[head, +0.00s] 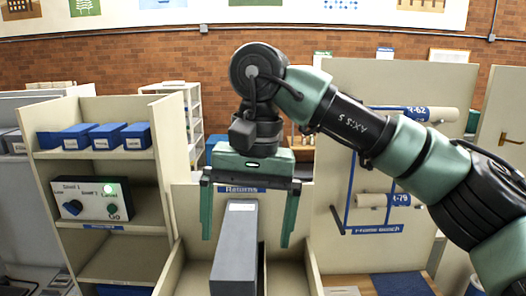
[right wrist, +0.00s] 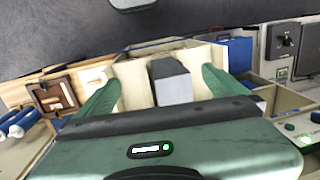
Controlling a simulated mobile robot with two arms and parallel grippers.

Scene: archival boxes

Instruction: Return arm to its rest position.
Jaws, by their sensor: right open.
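My right arm (head: 395,150) comes in from the right in the head view and bends down at the wrist. My right gripper (head: 247,222) is open, with its two green fingers pointing down on either side of a grey archival box (head: 234,250). The box stands in the light bin labelled Returns (head: 182,225) and is not gripped. In the right wrist view, the open fingers of the gripper (right wrist: 160,88) show with the grey box (right wrist: 172,84) beyond and between them. My left gripper is in neither view.
A shelf unit (head: 38,170) at left holds several blue boxes (head: 105,136) and a control panel (head: 92,199) with a green light. A panel (head: 330,185) at right carries rolled tubes (head: 415,114) on holders. A blue mat (head: 402,286) lies at lower right.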

